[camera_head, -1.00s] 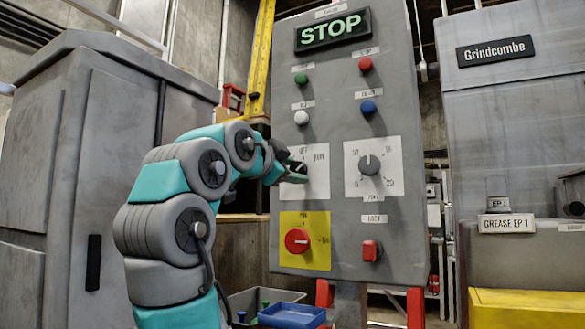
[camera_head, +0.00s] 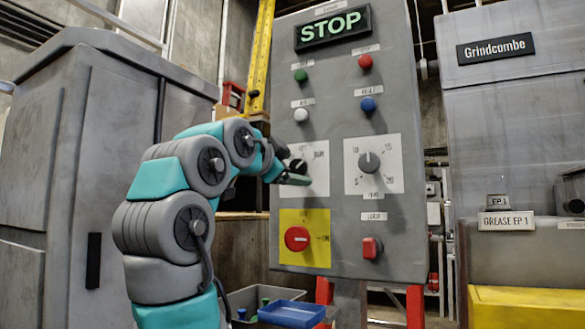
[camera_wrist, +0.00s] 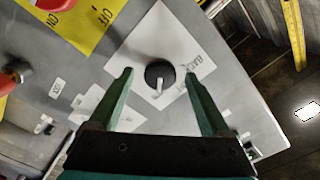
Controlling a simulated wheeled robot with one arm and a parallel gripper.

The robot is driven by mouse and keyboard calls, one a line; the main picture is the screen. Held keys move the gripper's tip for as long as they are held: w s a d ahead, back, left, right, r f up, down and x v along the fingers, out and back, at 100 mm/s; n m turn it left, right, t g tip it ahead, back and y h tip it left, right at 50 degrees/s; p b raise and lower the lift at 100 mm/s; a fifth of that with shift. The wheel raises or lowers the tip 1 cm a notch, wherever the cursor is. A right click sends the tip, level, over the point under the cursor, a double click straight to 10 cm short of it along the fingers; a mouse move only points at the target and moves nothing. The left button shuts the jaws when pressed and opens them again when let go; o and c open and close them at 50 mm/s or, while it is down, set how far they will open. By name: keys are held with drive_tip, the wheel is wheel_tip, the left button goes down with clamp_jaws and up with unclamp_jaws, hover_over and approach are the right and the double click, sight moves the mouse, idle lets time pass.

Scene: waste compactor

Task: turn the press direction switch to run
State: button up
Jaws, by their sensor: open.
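The switch is a round black knob on a white plate (camera_head: 318,181) at the left middle of the grey control panel (camera_head: 335,230). The plate's lettering is too small to read surely. In the wrist view the black knob (camera_wrist: 158,72) has a pale pointer at its lower edge in the picture. My gripper (camera_head: 293,176) is in front of the plate and hides part of it. In the wrist view my gripper (camera_wrist: 159,76) is open, with one finger on each side of the knob. No contact with the knob can be made out.
A lit STOP sign (camera_head: 333,28) tops the panel. A grey dial (camera_head: 369,163) is right of the switch, a red rotary switch (camera_head: 297,239) on yellow below it. Several buttons are above. A grey cabinet (camera_head: 60,180) stands left, a blue tray (camera_head: 292,314) below.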

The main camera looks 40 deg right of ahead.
drive_tip(key=b+v, duration=0.1)
drive_tip(key=v, duration=0.6)
drive_tip(key=shift+a, duration=0.35)
drive_tip(key=shift+s+a, duration=0.1)
drive_tip(key=shift+s, duration=0.05)
